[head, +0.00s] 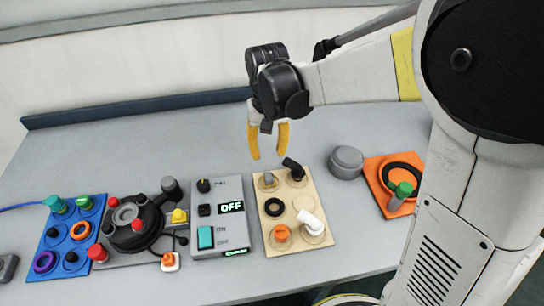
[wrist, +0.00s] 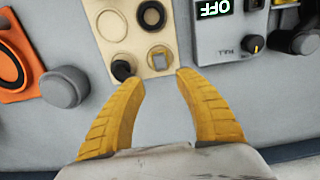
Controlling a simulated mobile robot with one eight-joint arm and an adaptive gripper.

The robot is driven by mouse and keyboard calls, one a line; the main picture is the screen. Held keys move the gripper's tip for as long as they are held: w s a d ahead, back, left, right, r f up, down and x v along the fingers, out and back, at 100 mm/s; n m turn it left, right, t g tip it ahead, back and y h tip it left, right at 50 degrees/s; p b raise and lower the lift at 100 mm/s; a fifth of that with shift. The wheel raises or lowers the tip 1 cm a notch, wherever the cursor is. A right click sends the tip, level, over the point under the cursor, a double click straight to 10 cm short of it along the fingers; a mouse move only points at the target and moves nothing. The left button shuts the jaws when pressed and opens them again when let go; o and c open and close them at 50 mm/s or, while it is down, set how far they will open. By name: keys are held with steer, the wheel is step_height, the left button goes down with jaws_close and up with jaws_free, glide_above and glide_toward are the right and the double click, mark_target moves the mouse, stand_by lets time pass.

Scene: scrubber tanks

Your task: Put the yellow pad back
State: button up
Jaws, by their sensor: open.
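A small yellow piece (head: 179,216) stands at the right side of a black round device (head: 130,222) in the head view. My gripper (head: 268,156) is open and empty, pointing down above the table at the back edge of a beige board (head: 265,192). In the wrist view my gripper's yellow fingers (wrist: 159,80) are apart, just short of the beige board (wrist: 122,46), with nothing between them.
A grey control box (head: 233,187) with OFF displays stands between the device and the beige board. A blue board (head: 57,243) is at left. A grey cylinder (head: 346,162) and an orange board (head: 375,170) are at right. The back of the table is clear.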

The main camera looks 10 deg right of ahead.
steer(key=s+d+r+t, duration=0.3)
steer(key=s+d+r, duration=0.1)
steer(key=s, duration=0.3)
steer(key=s+d+r+t, duration=0.4)
steer(key=s+d, duration=0.2)
steer(key=s, duration=0.2)
steer(key=shift+d+r, duration=0.15)
steer(key=shift+r, duration=0.2)
steer(key=shift+w, duration=0.1)
